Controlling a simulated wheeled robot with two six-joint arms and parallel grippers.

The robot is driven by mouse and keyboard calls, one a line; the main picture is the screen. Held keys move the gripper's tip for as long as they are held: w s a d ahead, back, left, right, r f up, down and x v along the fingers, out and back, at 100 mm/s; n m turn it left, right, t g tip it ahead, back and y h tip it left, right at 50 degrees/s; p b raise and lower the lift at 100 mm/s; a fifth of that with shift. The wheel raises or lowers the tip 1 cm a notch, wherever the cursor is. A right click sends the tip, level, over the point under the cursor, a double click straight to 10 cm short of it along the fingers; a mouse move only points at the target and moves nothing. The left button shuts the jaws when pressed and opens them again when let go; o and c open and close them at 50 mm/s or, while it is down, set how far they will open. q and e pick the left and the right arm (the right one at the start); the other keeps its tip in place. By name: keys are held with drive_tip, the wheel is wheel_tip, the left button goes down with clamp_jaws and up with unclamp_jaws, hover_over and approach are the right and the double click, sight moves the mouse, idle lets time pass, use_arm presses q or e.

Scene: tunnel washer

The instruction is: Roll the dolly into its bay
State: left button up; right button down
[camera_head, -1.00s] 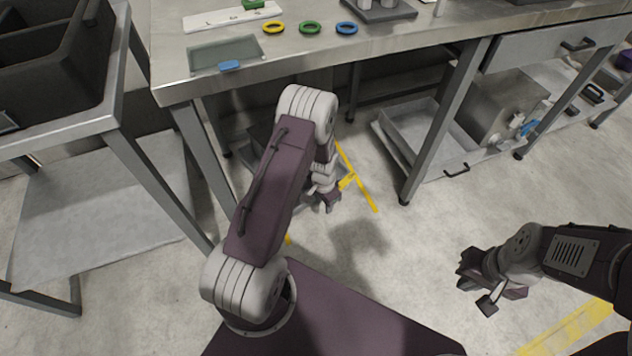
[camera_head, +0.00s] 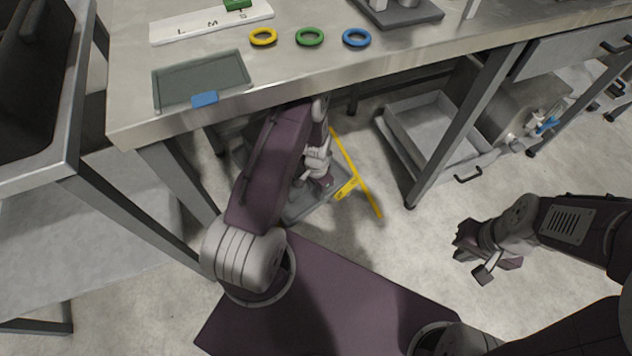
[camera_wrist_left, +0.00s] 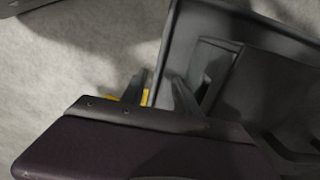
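The dolly (camera_head: 301,207) is a low grey tray-like thing on the floor under the workbench, partly hidden by my left arm. My left gripper (camera_head: 322,183) is down at its near right side. In the left wrist view the dolly's dark rim and wall (camera_wrist_left: 212,28) fill the upper right. A yellow floor line (camera_head: 356,172) runs along the dolly's right, with a short yellow piece by the gripper. My right gripper (camera_head: 474,252) is open and empty above the floor.
The workbench (camera_head: 285,70) overhangs the dolly, with legs on both sides. A metal tray (camera_head: 430,130) sits on the low shelf to the right. A side stand (camera_head: 75,150) is at left. Clear floor lies at the right front.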

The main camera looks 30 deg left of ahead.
sight(317, 203)
use_arm(q)
wheel_tip(317, 203, down, 9)
drive_tip(key=b, duration=0.6)
drive_tip(key=shift+f+b, duration=0.1)
drive_tip(key=shift+b, duration=0.2)
clamp_jaws()
idle(1.1)
